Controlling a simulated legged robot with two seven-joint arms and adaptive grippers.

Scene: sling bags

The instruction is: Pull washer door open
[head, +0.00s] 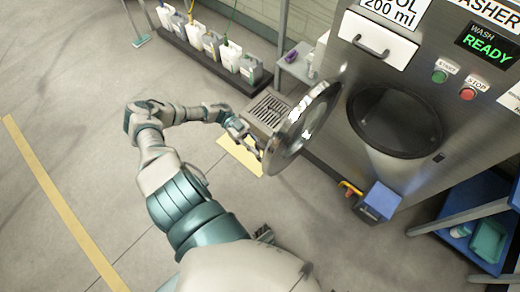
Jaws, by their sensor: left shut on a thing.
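The washer (437,80) is a steel machine on the right of the head view. Its round door (303,127) stands swung out to the left, seen nearly edge-on. The dark round opening (397,122) in the washer front is uncovered. My left gripper (257,146) is at the near left edge of the door and is shut on it. The exact contact is small and partly hidden.
A drawer (377,38), green START button (439,76) and red STOP button (467,93) are on the washer front. Several jugs (211,45) line the back wall. A blue shelf cart (487,228) stands at lower right. Floor at left is clear.

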